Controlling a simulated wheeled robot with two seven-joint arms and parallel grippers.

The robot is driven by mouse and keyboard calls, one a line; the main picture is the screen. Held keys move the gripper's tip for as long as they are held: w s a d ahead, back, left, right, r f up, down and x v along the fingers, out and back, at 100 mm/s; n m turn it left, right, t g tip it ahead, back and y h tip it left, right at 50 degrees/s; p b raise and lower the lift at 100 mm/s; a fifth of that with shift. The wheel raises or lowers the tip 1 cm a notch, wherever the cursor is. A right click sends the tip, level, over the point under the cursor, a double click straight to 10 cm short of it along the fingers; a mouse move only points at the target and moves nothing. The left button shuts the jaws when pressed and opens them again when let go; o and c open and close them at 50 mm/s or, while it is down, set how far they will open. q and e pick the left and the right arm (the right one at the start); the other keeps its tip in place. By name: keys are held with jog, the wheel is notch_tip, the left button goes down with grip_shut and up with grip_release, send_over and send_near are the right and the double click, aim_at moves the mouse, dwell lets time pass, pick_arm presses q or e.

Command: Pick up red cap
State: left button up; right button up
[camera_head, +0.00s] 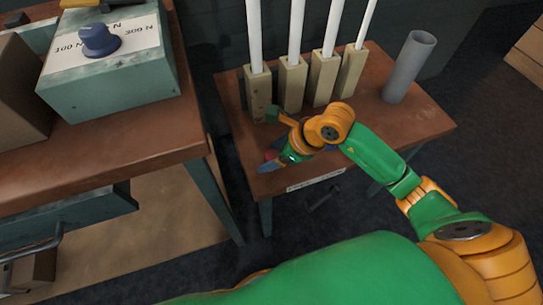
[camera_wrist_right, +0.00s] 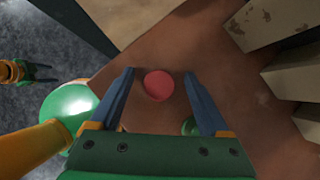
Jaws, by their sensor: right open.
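The red cap (camera_wrist_right: 159,85) is a small round disc on the brown wooden bench top in the right wrist view. My right gripper (camera_wrist_right: 159,74) is open, with its two blue fingers on either side of the cap and a gap on each side.
Several wooden blocks (camera_head: 292,84) holding upright white tubes stand behind the gripper on the small bench (camera_head: 418,118). A grey cylinder (camera_head: 409,66) stands at the right. A larger bench (camera_head: 150,140) with a green dial box (camera_head: 112,75) is at the left.

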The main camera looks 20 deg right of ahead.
aim_at(272, 154)
grip_shut()
jog(key=shift+r, duration=0.15)
jog(key=shift+r+p, duration=0.4)
jog(key=shift+p, duration=0.05)
notch_tip(272, 154, up, 3)
jog(key=p, duration=0.2)
jog(key=shift+p, duration=0.3)
jog(key=s+d+r+p, duration=0.2)
jog(key=s+r+p, duration=0.2)
jog(key=s+p, duration=0.2)
jog(key=s+d+r+p, duration=0.3)
jog(key=s+r+p, duration=0.2)
jog(key=s+p, duration=0.1)
jog(key=shift+s+d, duration=0.25)
jog(key=shift+s, duration=0.25)
